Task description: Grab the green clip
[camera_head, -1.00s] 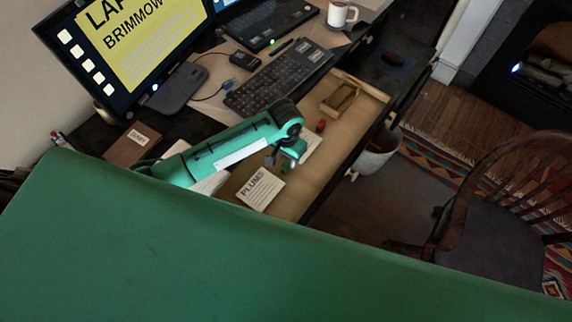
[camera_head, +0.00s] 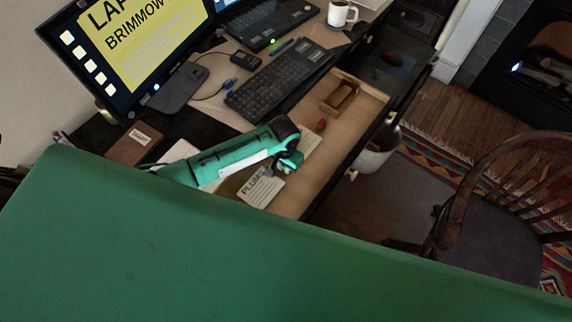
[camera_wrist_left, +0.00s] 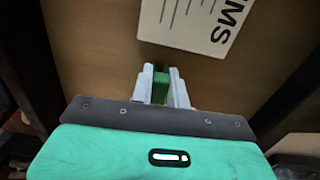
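The green clip (camera_wrist_left: 160,86) shows in the left wrist view as a small green piece between the two pale fingers of my left gripper (camera_wrist_left: 163,84). The fingers stand apart, one on each side of it; I cannot tell whether they touch it. In the head view my left gripper (camera_head: 267,172) points down into the open drawer (camera_head: 318,140), over the white card marked PLUMS (camera_head: 262,190). The clip cannot be made out in the head view, where the arm and gripper cover that area. My right gripper is not in view.
The drawer also holds a small wooden box (camera_head: 341,97) and a red item (camera_head: 321,125). A keyboard (camera_head: 277,79), a mug (camera_head: 340,14) and a monitor (camera_head: 135,45) stand on the desk. A wooden chair (camera_head: 490,210) and a white bin (camera_head: 375,155) are at the right.

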